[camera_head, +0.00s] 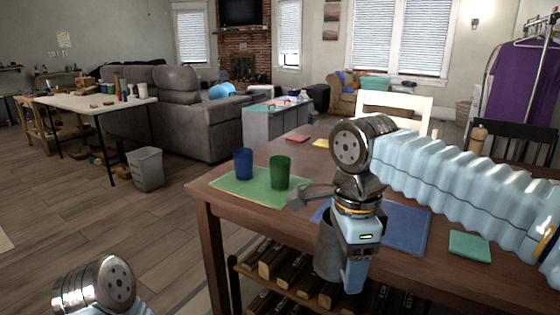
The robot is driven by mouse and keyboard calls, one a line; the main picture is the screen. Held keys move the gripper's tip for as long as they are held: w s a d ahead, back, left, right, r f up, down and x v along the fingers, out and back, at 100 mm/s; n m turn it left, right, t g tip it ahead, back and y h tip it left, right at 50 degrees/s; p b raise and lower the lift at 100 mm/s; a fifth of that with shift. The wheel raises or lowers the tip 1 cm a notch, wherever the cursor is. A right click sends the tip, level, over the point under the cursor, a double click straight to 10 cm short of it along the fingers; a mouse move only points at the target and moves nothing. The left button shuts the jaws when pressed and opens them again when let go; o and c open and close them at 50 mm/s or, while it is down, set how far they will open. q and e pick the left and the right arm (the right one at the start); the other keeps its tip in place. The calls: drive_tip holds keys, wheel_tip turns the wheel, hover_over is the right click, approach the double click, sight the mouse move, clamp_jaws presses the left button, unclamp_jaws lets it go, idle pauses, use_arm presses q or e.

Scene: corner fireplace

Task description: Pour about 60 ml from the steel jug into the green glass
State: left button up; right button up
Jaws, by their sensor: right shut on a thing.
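The green glass (280,172) stands upright on a light green mat (240,187) near the left end of the wooden table. The steel jug (326,252) is a grey vessel at the table's front edge, partly hidden behind my right gripper (346,262). My right gripper is shut on the jug and points down, to the right of and nearer than the green glass. The jug looks roughly upright; its opening and contents cannot be seen. My left arm shows only as a joint at the bottom left; its gripper is out of view.
A blue glass (243,163) stands left of the green glass on the same mat. A blue mat (405,228) and a small green cloth (469,245) lie on the table to the right. A rack with bottles (290,270) is below. A white chair (395,105) stands behind.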

drive_tip(key=w+d+f+n, duration=0.1)
drive_tip(key=d+f+n, duration=0.2)
drive_tip(key=f, duration=0.8)
drive_tip(key=w+d+f+n, duration=0.2)
drive_tip(key=f+n, duration=0.6)
drive_tip(key=f, duration=0.4)
drive_tip(key=w+d+f+n, duration=0.1)
drive_tip(key=d+f+n, duration=0.3)
drive_tip(key=f, duration=0.8)
drive_tip(key=shift+w+d+f+n, duration=0.2)
drive_tip(key=shift+w+d+n, duration=0.15)
drive_tip(key=shift+n, duration=0.65)
drive_tip(key=shift+w, duration=0.1)
